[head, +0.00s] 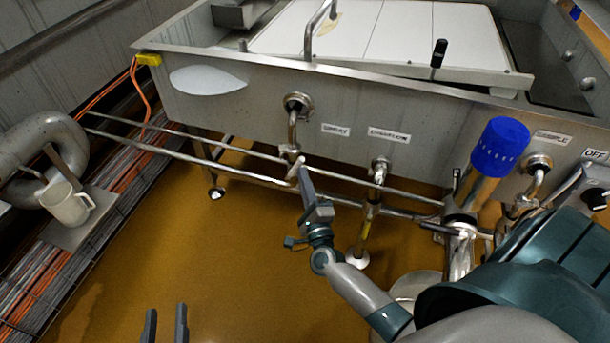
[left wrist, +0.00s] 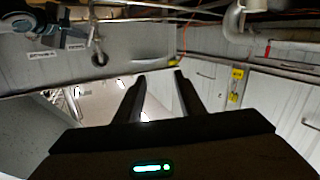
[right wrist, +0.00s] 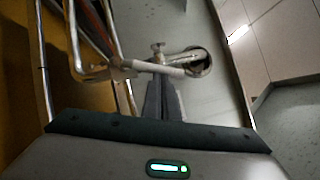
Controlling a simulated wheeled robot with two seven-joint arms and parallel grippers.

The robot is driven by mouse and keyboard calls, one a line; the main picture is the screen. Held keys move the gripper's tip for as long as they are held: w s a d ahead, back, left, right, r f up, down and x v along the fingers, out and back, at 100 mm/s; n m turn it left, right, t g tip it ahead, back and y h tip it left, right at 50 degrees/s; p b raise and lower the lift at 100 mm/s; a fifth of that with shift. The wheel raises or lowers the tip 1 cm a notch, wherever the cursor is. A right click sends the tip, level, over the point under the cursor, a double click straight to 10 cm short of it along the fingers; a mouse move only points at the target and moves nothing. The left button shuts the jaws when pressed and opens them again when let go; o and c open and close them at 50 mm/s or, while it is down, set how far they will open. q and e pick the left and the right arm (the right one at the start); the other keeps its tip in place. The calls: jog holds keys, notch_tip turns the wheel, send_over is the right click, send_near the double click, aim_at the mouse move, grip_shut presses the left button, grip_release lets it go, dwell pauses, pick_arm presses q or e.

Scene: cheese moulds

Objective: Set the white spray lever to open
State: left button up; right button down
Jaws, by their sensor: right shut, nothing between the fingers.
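The white spray lever (head: 296,171) is a short pale bar below the valve on the left pipe outlet of the steel vat. In the right wrist view a pale bar, apparently the lever (right wrist: 158,68), lies across just beyond the fingertips. My right gripper (head: 305,172) is shut and empty, its tips close beside the lever in the head view. The right wrist view shows the shut fingers (right wrist: 160,84) too; whether they touch the lever I cannot tell. My left gripper (head: 166,312) is open and empty, low over the floor, far from the lever.
The steel vat (head: 230,115) has horizontal rails (head: 250,175) below it. A changeover pipe (head: 378,178) and a blue-topped cylinder (head: 498,147) stand to the right. A white jug (head: 68,204) is at the left. The brown floor (head: 230,260) is open in front.

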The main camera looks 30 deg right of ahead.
aim_at(295, 172)
pick_arm(q)
jog(key=s+a+f+g+y+p, duration=0.4)
jog(key=s+a+f+g+p, duration=0.25)
jog(key=f+g, duration=0.45)
pick_arm(e)
jog(key=r+n, duration=0.1)
jog(key=w+a+n+g+y+p, duration=0.1)
jog(key=shift+w+r+n, duration=0.1)
jog(key=shift+r+n, duration=0.2)
jog(key=shift+r, duration=0.1)
pick_arm(q)
jog(key=s+a+f+n+g+y+p, duration=0.1)
jog(key=s+a+g+y+p, duration=0.15)
jog(key=s+a, duration=0.35)
jog(key=p+x, duration=0.2)
jog(key=x, duration=0.4)
jog(key=shift+w+a+h, duration=0.15)
jog(key=shift+w+h, duration=0.2)
pick_arm(e)
jog(key=shift+w+a+r+n+g, duration=0.1)
jog(key=shift+w+a+n+g, duration=0.15)
jog(key=shift+n, duration=0.2)
jog(key=shift+w+a+r+n+g, duration=0.1)
jog(key=shift+w+n+g, duration=0.1)
jog(key=shift+n+g, duration=0.2)
jog(key=shift+s+d+f, duration=0.1)
jog(key=shift+s, duration=0.05)
